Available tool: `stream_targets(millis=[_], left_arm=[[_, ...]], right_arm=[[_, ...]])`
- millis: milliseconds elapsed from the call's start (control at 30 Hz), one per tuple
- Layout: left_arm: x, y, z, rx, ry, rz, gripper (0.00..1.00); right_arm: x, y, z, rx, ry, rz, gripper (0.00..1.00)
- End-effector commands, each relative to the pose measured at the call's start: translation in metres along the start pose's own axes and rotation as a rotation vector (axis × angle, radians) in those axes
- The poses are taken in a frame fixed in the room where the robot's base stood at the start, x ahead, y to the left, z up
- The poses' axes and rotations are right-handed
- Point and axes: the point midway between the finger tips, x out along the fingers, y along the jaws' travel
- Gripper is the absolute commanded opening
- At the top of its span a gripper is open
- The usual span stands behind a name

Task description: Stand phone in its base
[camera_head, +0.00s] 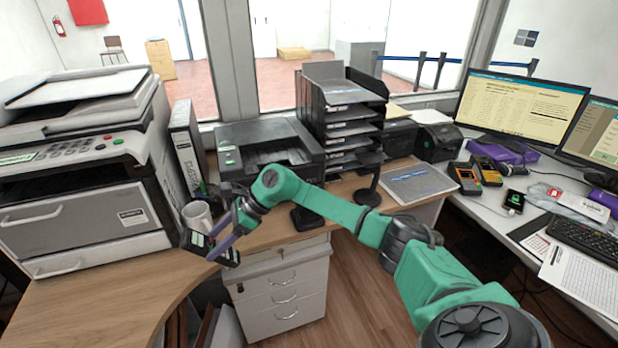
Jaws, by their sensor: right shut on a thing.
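My right gripper (217,245) is at the end of the green arm, over the front edge of the wooden desk left of centre. It is shut on a dark phone (195,242) with a small light patch, which lies tilted across the fingers. The fingers hide part of the phone. A small black base (306,219) stands on the desk to the right of the gripper, in front of the printer and partly behind my green arm. The phone is apart from this base. My left gripper is not in view.
A white mug (197,216) stands just behind the gripper. A large copier (85,190) is at left, a black printer (268,150) behind. A black stand (368,190) is right of the base. The desk's front left is clear (110,300).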

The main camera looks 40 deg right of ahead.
Motion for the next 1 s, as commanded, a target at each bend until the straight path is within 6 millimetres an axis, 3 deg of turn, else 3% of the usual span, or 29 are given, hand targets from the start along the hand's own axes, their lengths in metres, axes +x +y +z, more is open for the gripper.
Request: stream_targets(millis=[200, 500, 1000], left_arm=[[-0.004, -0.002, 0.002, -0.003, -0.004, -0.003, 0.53], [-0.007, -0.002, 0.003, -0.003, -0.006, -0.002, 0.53], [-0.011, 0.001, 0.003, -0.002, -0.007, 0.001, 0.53]], right_arm=[[-0.030, -0.037, -0.008, 0.203, -0.141, -0.272, 0.00], [-0.073, -0.079, -0.029, 0.373, -0.287, -0.597, 0.00], [-0.121, -0.113, -0.067, 0.492, -0.402, -0.917, 0.00]])
